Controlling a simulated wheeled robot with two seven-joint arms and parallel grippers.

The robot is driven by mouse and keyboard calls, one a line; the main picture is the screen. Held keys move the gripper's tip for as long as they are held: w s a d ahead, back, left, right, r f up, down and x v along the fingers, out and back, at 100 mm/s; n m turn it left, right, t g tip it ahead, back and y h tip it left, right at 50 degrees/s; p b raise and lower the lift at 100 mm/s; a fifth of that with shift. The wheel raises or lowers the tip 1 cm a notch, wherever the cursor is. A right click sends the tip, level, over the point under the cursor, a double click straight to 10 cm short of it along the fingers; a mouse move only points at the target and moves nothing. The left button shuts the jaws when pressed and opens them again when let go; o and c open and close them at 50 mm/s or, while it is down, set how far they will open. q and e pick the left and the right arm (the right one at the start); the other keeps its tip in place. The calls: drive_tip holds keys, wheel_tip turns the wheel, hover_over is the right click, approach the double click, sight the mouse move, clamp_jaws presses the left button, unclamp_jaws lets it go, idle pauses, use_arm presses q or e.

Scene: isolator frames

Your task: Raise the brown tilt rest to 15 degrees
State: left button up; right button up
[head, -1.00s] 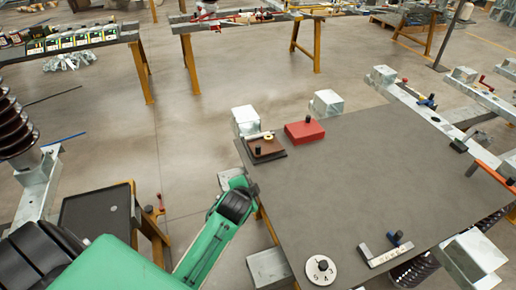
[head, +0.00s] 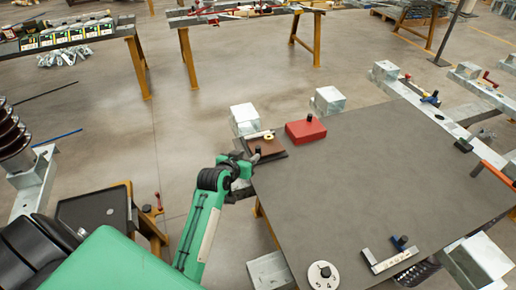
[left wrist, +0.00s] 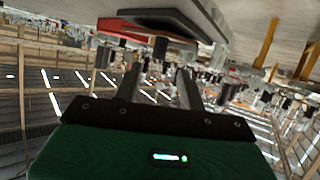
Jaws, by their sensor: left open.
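The brown tilt rest (head: 270,146) sits at the left back corner of the grey table, on a dark base plate. It looks nearly flat; I cannot read its angle. A black knob (head: 257,150) stands at its left side. My left gripper (head: 250,158) is open at the table's left edge, close beside the knob. In the left wrist view, which is upside down, the two fingers (left wrist: 160,75) are apart. A black knob (left wrist: 160,47) shows just beyond them, under a dark plate (left wrist: 170,20). I cannot tell whether they touch it. My right gripper is not in view.
A red block with a black knob (head: 305,131) stands just right of the rest. A white numbered dial (head: 322,275) and a scale bar with a blue knob (head: 385,260) lie at the table's front. The table's middle (head: 360,190) is clear.

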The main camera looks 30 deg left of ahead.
sight(258, 147)
use_arm(q)
drive_tip(key=x, duration=0.4)
drive_tip(key=shift+w+f, duration=0.15)
drive_tip(key=shift+w, duration=0.25)
drive_tip(key=x, duration=0.3)
drive_tip(key=shift+w+f, duration=0.2)
drive_tip(key=shift+w, duration=0.1)
clamp_jaws()
drive_tip(key=shift+r+p, duration=0.3)
drive_tip(key=shift+p, duration=0.45)
drive_tip(key=shift+w+a+r+p, duration=0.1)
drive_tip(key=shift+p, duration=0.25)
drive_tip(key=shift+g, duration=0.3)
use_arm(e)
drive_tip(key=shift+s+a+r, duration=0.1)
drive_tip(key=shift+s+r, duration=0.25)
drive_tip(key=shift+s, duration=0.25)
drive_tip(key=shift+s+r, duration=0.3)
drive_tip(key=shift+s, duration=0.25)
